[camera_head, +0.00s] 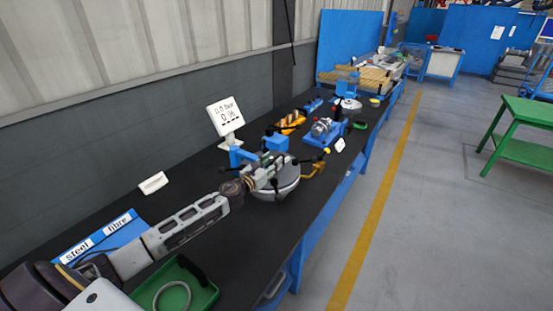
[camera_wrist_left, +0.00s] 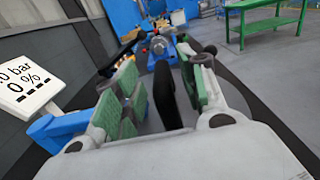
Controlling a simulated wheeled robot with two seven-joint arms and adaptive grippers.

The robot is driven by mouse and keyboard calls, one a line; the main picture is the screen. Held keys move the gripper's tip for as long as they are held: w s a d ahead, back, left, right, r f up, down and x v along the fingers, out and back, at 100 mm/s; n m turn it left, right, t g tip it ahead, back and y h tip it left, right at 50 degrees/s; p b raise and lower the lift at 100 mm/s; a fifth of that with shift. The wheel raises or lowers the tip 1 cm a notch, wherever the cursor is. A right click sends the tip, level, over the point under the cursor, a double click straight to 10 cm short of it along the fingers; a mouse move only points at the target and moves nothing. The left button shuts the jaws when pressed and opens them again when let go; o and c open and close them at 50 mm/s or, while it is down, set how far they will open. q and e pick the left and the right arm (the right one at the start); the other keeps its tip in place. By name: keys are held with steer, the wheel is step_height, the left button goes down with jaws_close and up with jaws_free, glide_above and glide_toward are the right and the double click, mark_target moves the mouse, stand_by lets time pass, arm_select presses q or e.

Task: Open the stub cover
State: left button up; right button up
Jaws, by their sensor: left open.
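The flanged shell (camera_head: 288,190) is a round grey body with a pale rim, standing on the black bench in the head view. My left gripper (camera_head: 280,168) reaches over its top from the left. In the left wrist view my left gripper (camera_wrist_left: 163,88) is open, its green-padded fingers on either side of a black upright bar (camera_wrist_left: 166,98). The bar looks like a handle; I cannot tell whether either finger touches it. The stub cover itself is not clearly distinguishable, as the gripper hides part of the shell's top. My right gripper is not in view.
A white display (camera_head: 225,116) stands behind the shell, and blue blocks (camera_head: 276,144) sit close beside it. An orange-brown bracket (camera_head: 314,168) lies at its right. A blue machine (camera_head: 324,131) is farther along the bench. A green tray (camera_head: 178,288) lies near the front.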

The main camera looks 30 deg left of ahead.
mark_target(276, 158)
arm_select(q)
steer(key=shift+w+d, duration=0.15)
steer(key=shift+w, duration=1.4)
steer(key=shift+w+d, duration=0.1)
steer(key=shift+w, duration=0.05)
steer(key=c, duration=0.8)
jaws_close()
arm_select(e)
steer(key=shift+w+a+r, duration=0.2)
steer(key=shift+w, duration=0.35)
